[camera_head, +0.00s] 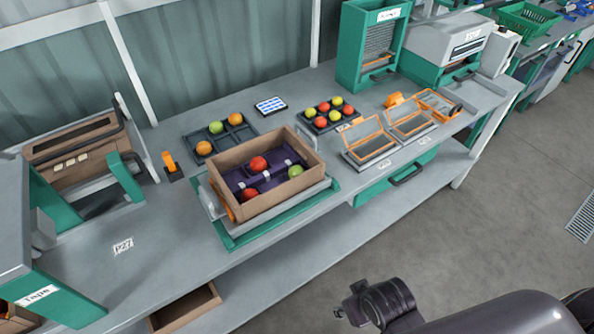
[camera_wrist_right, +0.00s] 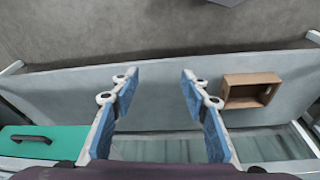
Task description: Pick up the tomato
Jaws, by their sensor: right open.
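Several tomatoes are on the bench in the head view. A brown carton (camera_head: 222,161) with a dark insert holds a red tomato (camera_head: 258,164), a second red tomato (camera_head: 250,194) and a green tomato (camera_head: 295,171). A dark tray (camera_head: 187,141) behind it holds orange tomatoes (camera_head: 204,148) and a green one (camera_head: 216,127). Another tray holds several red and yellow-green tomatoes (camera_head: 323,107). My right gripper (camera_head: 347,301) is in front of the bench, apart from every tomato. In the right wrist view my right gripper (camera_wrist_right: 160,76) is open and empty, with no tomato visible. My left gripper is out of view.
The carton stands on a green-edged scale-like platform (camera_head: 236,240). Orange-framed trays (camera_head: 371,146) lie to its right, and a green machine (camera_head: 370,45) stands behind. A lower shelf holds an open wooden box (camera_head: 186,306). The floor in front of the bench is clear.

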